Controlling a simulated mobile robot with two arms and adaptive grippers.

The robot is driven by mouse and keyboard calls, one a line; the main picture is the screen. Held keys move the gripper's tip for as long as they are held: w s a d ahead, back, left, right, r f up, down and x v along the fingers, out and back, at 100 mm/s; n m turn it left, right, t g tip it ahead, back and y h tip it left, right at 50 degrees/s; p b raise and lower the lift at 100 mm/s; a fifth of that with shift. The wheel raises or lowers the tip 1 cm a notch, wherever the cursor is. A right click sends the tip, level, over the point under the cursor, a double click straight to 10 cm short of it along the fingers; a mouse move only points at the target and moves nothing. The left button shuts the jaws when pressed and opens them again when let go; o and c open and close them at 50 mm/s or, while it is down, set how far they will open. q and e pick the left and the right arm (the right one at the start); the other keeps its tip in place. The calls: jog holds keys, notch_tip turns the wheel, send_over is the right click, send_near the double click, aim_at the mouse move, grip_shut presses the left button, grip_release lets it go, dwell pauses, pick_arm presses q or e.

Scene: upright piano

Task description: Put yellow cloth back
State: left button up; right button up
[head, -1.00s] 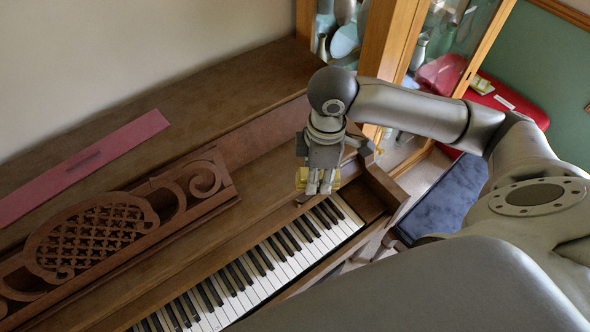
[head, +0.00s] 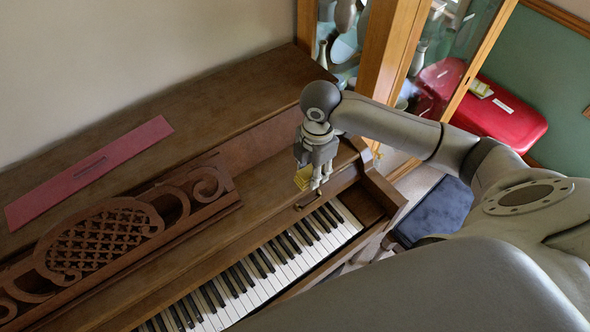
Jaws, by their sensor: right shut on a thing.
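My right gripper (head: 316,184) reaches over the piano from the right and points down near the right end of the keyboard. My left gripper is not in view.
The upright piano (head: 250,90) has a carved music rest (head: 110,232) and a long red strip (head: 88,172) on top. The keyboard (head: 270,262) is uncovered. A glass cabinet (head: 380,60), a red case (head: 508,112) and a dark blue cushioned seat (head: 436,212) stand at the right.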

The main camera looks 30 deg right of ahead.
jog(key=w+f, duration=0.2)
jog(key=w+f+p, duration=0.1)
jog(key=w+f, duration=0.1)
jog(key=w+a+f, duration=0.1)
jog(key=w+f, duration=0.2)
jog(key=shift+w, duration=0.1)
notch_tip(320, 180, down, 3)
jog(key=shift+r+p, duration=0.1)
jog(key=shift+p, duration=0.3)
jog(key=shift+w, duration=0.1)
jog(key=shift+f, duration=0.25)
jog(key=shift+f, duration=0.1)
jog(key=o, duration=1)
jog(key=shift+r, duration=0.3)
notch_tip(320, 180, up, 12)
jog(key=b, duration=0.1)
jog(key=shift+b, duration=0.35)
